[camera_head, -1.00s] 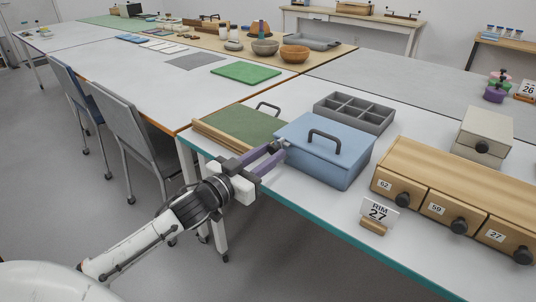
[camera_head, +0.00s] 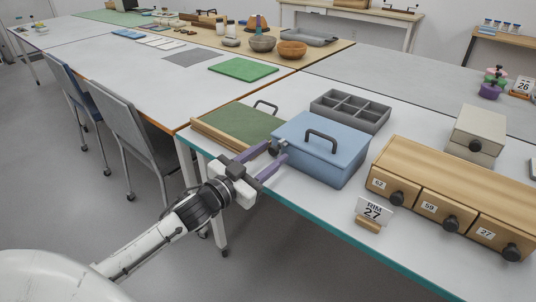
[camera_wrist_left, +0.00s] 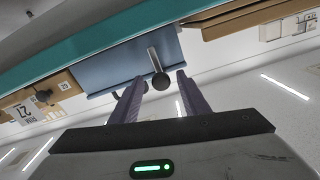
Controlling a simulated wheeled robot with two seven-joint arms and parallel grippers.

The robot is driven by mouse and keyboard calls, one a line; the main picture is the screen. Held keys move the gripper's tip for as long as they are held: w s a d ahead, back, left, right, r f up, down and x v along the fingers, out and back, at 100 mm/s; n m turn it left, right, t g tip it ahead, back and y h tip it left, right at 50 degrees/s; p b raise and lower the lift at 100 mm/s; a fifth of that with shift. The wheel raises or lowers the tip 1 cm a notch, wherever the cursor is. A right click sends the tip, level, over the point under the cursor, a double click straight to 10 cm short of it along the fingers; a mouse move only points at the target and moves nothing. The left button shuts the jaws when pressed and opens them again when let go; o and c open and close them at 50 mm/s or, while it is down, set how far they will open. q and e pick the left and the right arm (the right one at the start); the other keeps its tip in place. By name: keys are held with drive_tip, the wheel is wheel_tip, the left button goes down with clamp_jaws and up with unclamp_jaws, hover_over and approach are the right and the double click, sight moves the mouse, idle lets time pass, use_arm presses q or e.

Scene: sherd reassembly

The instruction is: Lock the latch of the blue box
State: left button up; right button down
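The blue box (camera_head: 322,165) stands closed near the table's front edge, its dark handle on the lid. Its latch shows in the left wrist view as a grey lever with a dark round knob (camera_wrist_left: 160,80) on the box's side. My left gripper (camera_head: 277,151) is at the box's left front side, its two purple fingers apart. In the left wrist view, the fingers (camera_wrist_left: 158,88) stand on either side of the knob, with gaps visible. I cannot tell whether the latch is locked. My right gripper is not in view.
A green board (camera_head: 232,123) lies left of the box, a grey divided tray (camera_head: 350,111) behind it. A wooden drawer unit (camera_head: 446,190) and a "RIM 27" sign (camera_head: 373,212) stand to the right. The table's teal front edge runs below my gripper.

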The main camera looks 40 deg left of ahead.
use_arm(q)
drive_tip(key=s, duration=1)
drive_tip(key=shift+s+a+p, duration=0.15)
drive_tip(key=shift+a+p, duration=0.25)
drive_tip(key=shift+p, duration=0.05)
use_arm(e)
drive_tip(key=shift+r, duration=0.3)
use_arm(q)
drive_tip(key=s+d+f+g+p, duration=0.3)
drive_tip(key=s+d+f+g, duration=0.1)
drive_tip(key=s+d+f, duration=0.4)
drive_tip(key=s+d+f+n+g+h+p, duration=0.1)
drive_tip(key=s+d+f+g+p, duration=0.1)
drive_tip(key=s+d+f+g, duration=0.3)
drive_tip(key=s+d+f, duration=0.3)
drive_tip(key=d+f, duration=0.3)
drive_tip(key=f, duration=0.1)
drive_tip(key=shift+d+f+p, duration=0.4)
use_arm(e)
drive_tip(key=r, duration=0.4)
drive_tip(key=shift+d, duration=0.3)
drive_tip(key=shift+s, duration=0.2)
